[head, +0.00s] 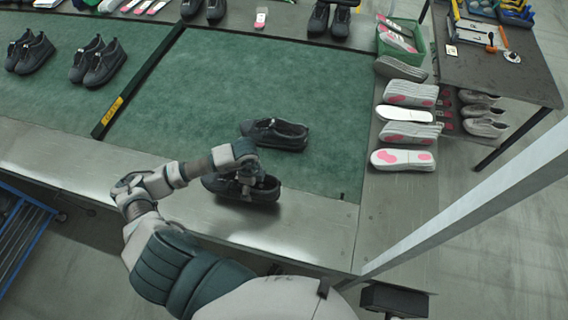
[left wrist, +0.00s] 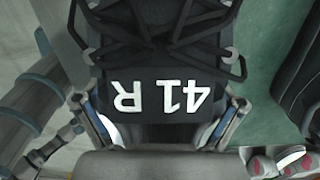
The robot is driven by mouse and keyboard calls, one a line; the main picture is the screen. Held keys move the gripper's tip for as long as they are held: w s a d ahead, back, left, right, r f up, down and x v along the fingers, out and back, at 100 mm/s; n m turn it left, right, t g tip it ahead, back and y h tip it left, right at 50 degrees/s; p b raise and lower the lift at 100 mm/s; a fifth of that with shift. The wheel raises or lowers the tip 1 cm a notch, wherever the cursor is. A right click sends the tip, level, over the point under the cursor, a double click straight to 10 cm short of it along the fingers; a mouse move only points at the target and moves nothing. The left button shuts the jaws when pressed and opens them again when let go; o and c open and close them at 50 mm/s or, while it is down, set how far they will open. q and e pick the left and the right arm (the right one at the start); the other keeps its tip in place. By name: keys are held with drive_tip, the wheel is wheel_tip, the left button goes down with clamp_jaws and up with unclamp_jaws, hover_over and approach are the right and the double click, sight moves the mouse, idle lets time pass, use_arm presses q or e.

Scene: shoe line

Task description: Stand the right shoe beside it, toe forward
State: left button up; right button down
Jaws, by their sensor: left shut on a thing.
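My left gripper (head: 246,179) is shut on a dark shoe (head: 264,194) near the front edge of the work surface. In the left wrist view the held shoe (left wrist: 160,95) fills the middle, with black laces and a tongue marked "41 R" upside down; finger parts show on both sides. The other dark shoe (head: 284,138) of the same kind stands on the green mat just behind it, apart or nearly so. Both shoes lie about parallel, toes seemingly to the left. Whether the held shoe's sole touches the surface is unclear.
The green mat (head: 330,90) is clear behind and right of the shoes. A dark divider with a yellow label (head: 112,110) crosses it on the left, with shoe pairs beyond. Insoles (head: 408,113) are stacked at right, near a green crate (head: 420,45).

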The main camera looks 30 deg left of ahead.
use_arm(q)
drive_tip(key=w, duration=0.7)
drive_tip(key=shift+w+f, duration=0.35)
drive_tip(key=w, duration=0.4)
drive_tip(key=w+f, duration=0.1)
drive_tip(key=w, duration=0.1)
drive_tip(key=shift+w+a, duration=0.2)
drive_tip(key=shift+w, duration=0.05)
drive_tip(key=shift+w+d, duration=0.15)
drive_tip(key=shift+d, duration=0.05)
drive_tip(key=shift+d+f, duration=0.25)
drive_tip(key=shift+f, duration=0.05)
wheel_tip(320, 180, down, 2)
drive_tip(key=shift+d+f, duration=0.1)
drive_tip(key=shift+d, duration=0.05)
drive_tip(key=shift+f, duration=0.25)
drive_tip(key=shift+a, duration=0.3)
drive_tip(key=o, duration=1.2)
drive_tip(key=shift+a+f, duration=0.1)
drive_tip(key=shift+a, duration=0.05)
drive_tip(key=shift+c, duration=0.2)
drive_tip(key=shift+a, duration=0.1)
drive_tip(key=shift+d+r, duration=0.2)
drive_tip(key=shift+d, duration=0.05)
wheel_tip(320, 180, up, 12)
drive_tip(key=shift+f, duration=0.15)
use_arm(e)
drive_tip(key=shift+s, duration=0.45)
